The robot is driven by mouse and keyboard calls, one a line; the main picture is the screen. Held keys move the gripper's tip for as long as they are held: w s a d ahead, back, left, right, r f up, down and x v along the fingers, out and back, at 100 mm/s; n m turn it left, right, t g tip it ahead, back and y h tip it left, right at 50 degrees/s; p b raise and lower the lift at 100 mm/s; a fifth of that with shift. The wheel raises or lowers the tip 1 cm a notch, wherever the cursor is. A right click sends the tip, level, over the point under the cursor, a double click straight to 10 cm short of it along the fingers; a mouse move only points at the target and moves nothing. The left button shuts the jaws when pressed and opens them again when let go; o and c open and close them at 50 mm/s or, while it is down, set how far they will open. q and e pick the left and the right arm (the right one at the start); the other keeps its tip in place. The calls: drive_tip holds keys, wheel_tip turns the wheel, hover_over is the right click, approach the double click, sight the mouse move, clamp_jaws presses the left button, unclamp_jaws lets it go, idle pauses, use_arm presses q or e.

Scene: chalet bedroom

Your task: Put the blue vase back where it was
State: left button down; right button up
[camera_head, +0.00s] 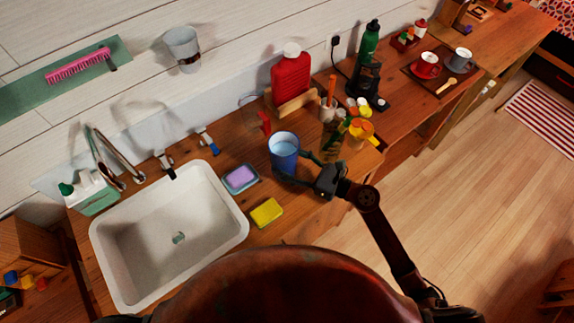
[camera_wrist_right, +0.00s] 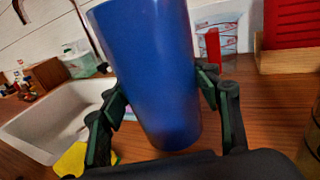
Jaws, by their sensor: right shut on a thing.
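The blue vase (camera_head: 284,155) is a plain blue open-topped cylinder above the wooden counter (camera_head: 310,215), right of the sink. My right gripper (camera_head: 297,168) is shut on it from the right side. In the right wrist view the vase (camera_wrist_right: 155,75) fills the middle, slightly tilted in the picture, with a gripper finger (camera_wrist_right: 158,108) pressed to each side. I cannot tell whether its base touches the counter. My left gripper is not in view.
A white sink (camera_head: 170,235) lies left of the vase. A purple sponge on a dish (camera_head: 240,179) and a yellow sponge (camera_head: 266,212) lie between them. A red bottle (camera_head: 290,78) stands behind. Bottles and jars (camera_head: 345,135) crowd the counter to the right.

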sight(295, 169)
drive_tip(key=shift+w+f+b, duration=0.1)
drive_tip(key=shift+f+b, duration=0.2)
drive_tip(key=shift+f, duration=1.1)
drive_tip(key=shift+f, duration=0.1)
drive_tip(key=shift+f, duration=0.1)
drive_tip(key=o, duration=1.9)
drive_tip(key=shift+c, duration=0.2)
drive_tip(key=b+v, duration=0.1)
drive_tip(key=v, duration=1.1)
